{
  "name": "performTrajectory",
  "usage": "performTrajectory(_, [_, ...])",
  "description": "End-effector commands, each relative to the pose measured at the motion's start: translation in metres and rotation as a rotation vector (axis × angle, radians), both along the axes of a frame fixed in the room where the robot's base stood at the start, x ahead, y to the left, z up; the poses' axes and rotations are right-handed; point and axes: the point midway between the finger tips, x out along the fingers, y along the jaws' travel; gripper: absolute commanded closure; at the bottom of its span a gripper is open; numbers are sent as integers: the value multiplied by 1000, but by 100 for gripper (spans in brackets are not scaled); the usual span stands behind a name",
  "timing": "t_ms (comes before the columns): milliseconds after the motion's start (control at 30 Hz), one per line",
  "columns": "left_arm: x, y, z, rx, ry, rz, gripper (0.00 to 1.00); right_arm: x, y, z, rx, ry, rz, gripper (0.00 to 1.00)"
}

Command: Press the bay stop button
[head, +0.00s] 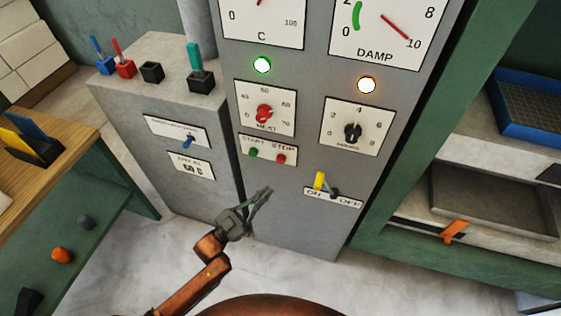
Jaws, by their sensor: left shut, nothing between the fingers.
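A grey control column (290,210) stands in the middle. Its white START/STOP plate (267,148) carries a green button (253,152) on the left and a red button (281,159) under the word STOP. No label with the word bay is readable. My left gripper (266,191) is shut and empty, in front of the column's lower face. Its fingertips appear below the red button, slightly to the left, and apart from it. My right gripper is out of view.
Above the plate are a red knob (264,113) and a black knob (353,132). A yellow lever (319,180) sits on the ON/OFF plate to the right. Green (262,65) and orange (367,85) lamps are lit. A green shelf unit (400,235) flanks the right.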

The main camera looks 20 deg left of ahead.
Motion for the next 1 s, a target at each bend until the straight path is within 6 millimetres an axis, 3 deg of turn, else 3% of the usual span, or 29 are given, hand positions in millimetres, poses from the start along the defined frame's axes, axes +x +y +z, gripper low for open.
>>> performTrajectory(133, [-7, -6, 16, -17, -36, -25, 100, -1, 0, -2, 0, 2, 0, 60])
performTrajectory(567, [-3, -6, 16, -17, -36, -25, 100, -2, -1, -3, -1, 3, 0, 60])
performTrajectory(1000, [51, -8, 13, -17, -36, -25, 100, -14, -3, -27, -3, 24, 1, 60])
